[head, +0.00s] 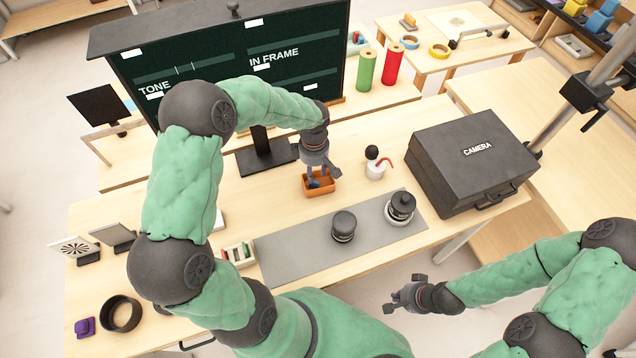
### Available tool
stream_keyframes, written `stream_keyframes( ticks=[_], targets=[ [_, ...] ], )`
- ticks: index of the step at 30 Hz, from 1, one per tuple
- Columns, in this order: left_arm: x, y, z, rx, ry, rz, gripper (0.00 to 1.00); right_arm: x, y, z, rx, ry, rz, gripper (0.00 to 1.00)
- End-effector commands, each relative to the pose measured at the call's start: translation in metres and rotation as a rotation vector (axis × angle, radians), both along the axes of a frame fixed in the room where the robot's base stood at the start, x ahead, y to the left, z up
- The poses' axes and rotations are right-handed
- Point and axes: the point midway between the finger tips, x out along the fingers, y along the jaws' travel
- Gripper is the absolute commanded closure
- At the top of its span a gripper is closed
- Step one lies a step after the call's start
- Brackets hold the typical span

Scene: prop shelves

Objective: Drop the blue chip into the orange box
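The small orange box (320,190) stands on the table, behind the grey mat. My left gripper (321,174) points down right over the box. Its fingers look spread, with one out to the right. Something blue, likely the blue chip (317,183), shows low between the fingers at the box opening. I cannot tell whether it rests on the box floor, and the gripper hides part of it. My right gripper (400,298) is open and empty, off the front edge of the table.
The grey mat (290,248) carries a dark lens (344,226) and another round lens (400,207). A dark monitor board (220,65) rises behind.

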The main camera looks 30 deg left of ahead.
Motion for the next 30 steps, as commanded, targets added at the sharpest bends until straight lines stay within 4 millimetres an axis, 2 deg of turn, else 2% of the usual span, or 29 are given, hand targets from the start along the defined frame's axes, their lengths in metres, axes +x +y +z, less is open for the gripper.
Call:
stream_keyframes(
  ticks=[1, 6, 13, 19, 30],
  targets=[
    [0.001, 0.000, 0.012, 0.001, -0.005, -0.001, 0.61, 0.000, 0.000, 0.000, 0.000, 0.000, 0.000, 1.00],
    [0.001, 0.000, 0.046, 0.001, -0.004, -0.001, 0.61, 0.000, 0.000, 0.000, 0.000, 0.000, 0.000, 1.00],
    [0.000, 0.000, 0.079, 0.001, -0.001, -0.002, 0.61, 0.000, 0.000, 0.000, 0.000, 0.000, 0.000, 1.00],
    [0.000, 0.000, 0.089, 0.000, 0.000, -0.002, 0.61, 0.000, 0.000, 0.000, 0.000, 0.000, 0.000, 1.00],
    [0.000, 0.000, 0.090, 0.000, 0.001, -0.002, 0.61, 0.000, 0.000, 0.000, 0.000, 0.000, 0.000, 1.00]
  ],
)
